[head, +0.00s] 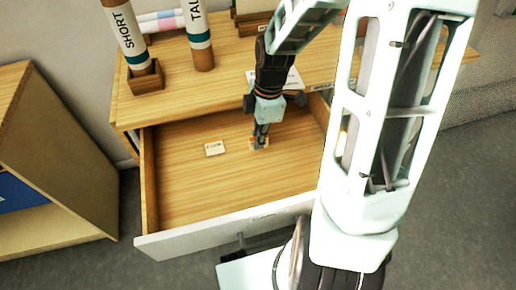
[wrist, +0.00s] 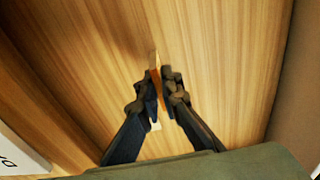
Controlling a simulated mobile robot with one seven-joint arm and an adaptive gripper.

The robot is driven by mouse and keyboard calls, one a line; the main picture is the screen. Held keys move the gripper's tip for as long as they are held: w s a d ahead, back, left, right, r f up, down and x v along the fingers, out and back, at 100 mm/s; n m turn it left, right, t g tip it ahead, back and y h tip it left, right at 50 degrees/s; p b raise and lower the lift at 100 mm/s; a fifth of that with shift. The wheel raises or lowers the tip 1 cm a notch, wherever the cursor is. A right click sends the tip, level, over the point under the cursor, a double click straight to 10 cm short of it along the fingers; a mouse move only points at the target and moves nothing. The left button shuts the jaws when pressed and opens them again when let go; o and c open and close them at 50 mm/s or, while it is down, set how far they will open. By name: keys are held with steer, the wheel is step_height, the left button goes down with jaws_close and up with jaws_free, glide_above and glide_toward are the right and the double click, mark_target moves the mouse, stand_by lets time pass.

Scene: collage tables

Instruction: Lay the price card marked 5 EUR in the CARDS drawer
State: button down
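An open wooden drawer (head: 185,190) with a white front (head: 200,232) extends from the table. The label on its front (head: 268,215) is too small to read surely. My gripper (head: 261,143) reaches down inside the drawer, at or just above its floor. The marking on the held card is not readable.
Another small card (head: 214,149) lies on the drawer floor left of my gripper. Tubes marked SHORT (head: 125,37) and TAL (head: 198,35) stand on the table (head: 160,105). A white sheet (head: 289,79) lies behind my gripper. A wooden shelf unit (head: 60,150) stands left.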

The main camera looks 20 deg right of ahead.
step_height(320, 180, down, 4)
steer(key=b, duration=0.3)
steer(key=shift+w+r, duration=0.1)
steer(key=shift+r, duration=0.2)
steer(key=c, duration=2.6)
jaws_free()
steer(key=o, duration=0.4)
steer(key=shift+o, duration=0.2)
